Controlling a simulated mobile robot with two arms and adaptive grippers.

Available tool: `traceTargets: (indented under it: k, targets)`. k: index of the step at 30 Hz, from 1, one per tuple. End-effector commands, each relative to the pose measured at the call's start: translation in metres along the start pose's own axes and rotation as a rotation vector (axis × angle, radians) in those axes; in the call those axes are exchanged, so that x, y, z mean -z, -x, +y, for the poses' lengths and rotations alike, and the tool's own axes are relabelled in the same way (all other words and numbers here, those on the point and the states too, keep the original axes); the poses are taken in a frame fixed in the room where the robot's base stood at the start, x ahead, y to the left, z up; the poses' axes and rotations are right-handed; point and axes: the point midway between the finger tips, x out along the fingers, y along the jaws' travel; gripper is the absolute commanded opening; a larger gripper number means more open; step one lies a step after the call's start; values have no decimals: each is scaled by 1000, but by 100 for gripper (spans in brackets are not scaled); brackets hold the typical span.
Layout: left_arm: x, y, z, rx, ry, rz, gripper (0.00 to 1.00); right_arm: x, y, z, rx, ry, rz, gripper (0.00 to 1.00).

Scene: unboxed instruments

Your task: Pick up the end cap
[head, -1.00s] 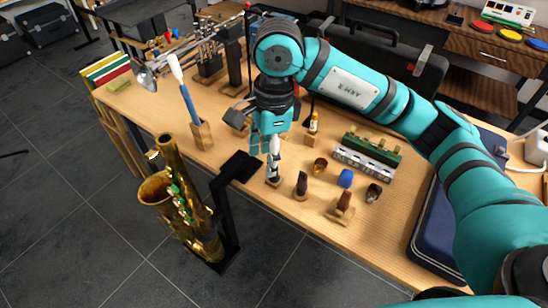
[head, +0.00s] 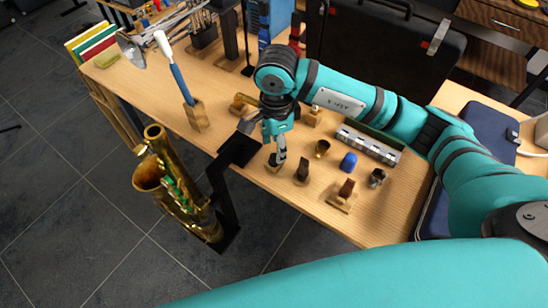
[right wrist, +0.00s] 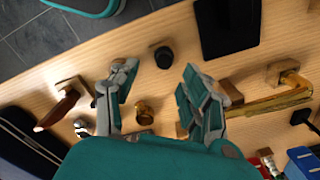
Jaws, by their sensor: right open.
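The end cap appears to be the small dark round piece (right wrist: 163,57) on the wooden table, between the spread fingers in the right wrist view. In the head view a small piece (head: 272,166) stands at the table's front edge, partly hidden by my right fingers. My right gripper (head: 279,156) points down over it. In the right wrist view my right gripper (right wrist: 158,72) is open and empty, with a finger on each side of the dark piece. Whether a finger touches it cannot be told. My left gripper is not in view.
Close by stand a dark mouthpiece-like piece (head: 303,170), a brass cup (head: 322,148), a blue cap (head: 348,162), a brown piece on a wooden stand (head: 346,189) and a silver piece (head: 377,177). A saxophone (head: 180,190) stands in front of the table.

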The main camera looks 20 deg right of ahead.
Motion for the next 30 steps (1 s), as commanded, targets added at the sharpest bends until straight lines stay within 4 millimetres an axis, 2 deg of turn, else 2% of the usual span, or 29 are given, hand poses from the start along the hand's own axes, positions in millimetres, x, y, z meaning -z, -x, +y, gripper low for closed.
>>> traceTargets:
  k: [2, 5, 12, 16, 21, 30]
  targets:
    - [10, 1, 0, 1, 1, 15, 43, -1, -4, 0, -1, 1, -1, 47]
    - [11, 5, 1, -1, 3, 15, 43, -2, -15, -1, -5, -1, -1, 47]
    - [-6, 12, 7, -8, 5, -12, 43, -4, -48, -4, -2, -1, -2, 47]
    - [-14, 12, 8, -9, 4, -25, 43, -4, -53, -5, 1, -1, -3, 47]
    - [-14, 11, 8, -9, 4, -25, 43, -4, -53, -5, 2, -1, -3, 47]
    - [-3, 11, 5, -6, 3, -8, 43, -4, -53, -5, 1, -1, -2, 8]
